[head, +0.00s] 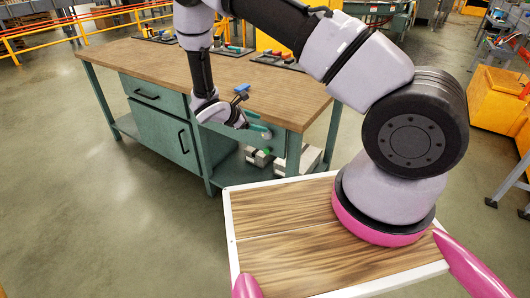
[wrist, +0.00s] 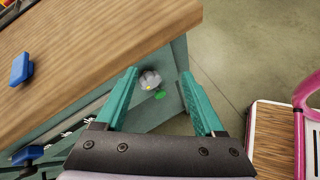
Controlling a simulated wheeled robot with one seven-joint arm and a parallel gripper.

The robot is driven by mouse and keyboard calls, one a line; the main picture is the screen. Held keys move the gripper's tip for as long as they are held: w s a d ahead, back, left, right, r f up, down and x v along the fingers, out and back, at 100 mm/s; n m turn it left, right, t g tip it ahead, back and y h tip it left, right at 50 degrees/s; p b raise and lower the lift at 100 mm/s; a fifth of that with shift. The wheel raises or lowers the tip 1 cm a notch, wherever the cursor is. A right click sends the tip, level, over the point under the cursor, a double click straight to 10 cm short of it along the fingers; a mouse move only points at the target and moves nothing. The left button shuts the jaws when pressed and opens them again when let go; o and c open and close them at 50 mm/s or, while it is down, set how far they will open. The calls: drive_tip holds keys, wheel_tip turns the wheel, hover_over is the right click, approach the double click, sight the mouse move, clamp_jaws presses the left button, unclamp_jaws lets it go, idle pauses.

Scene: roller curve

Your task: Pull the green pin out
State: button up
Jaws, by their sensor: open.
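The green pin (head: 266,151) shows as a small green spot by the workbench's end, just below my gripper in the head view. In the head view my gripper (head: 262,131) is at the workbench's near right corner, below the top's edge. The pin appears apart from the fingers; its depth and its shaft are hard to tell.
The workbench (head: 150,68) has a wooden top and green drawers. Grey blocks (head: 303,160) sit on the lower shelf. The floor (head: 100,220) in front is clear.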

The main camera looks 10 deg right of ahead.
sight(266, 151)
wheel_tip(266, 151, down, 15)
drive_tip(key=s+a+n+t, duration=0.1)
drive_tip(key=a+n+t, duration=0.2)
drive_tip(key=n+t, duration=0.35)
drive_tip(key=w+d+f, duration=0.1)
drive_tip(key=w+d, duration=0.1)
drive_tip(key=w+d+f+n+g, duration=0.1)
drive_tip(key=w+d, duration=0.1)
drive_tip(key=w+d+f+g, duration=0.1)
drive_tip(key=w+d+f, duration=0.1)
drive_tip(key=w+d, duration=0.1)
drive_tip(key=shift+n+y, duration=0.35)
drive_tip(key=shift+y, duration=0.05)
clamp_jaws()
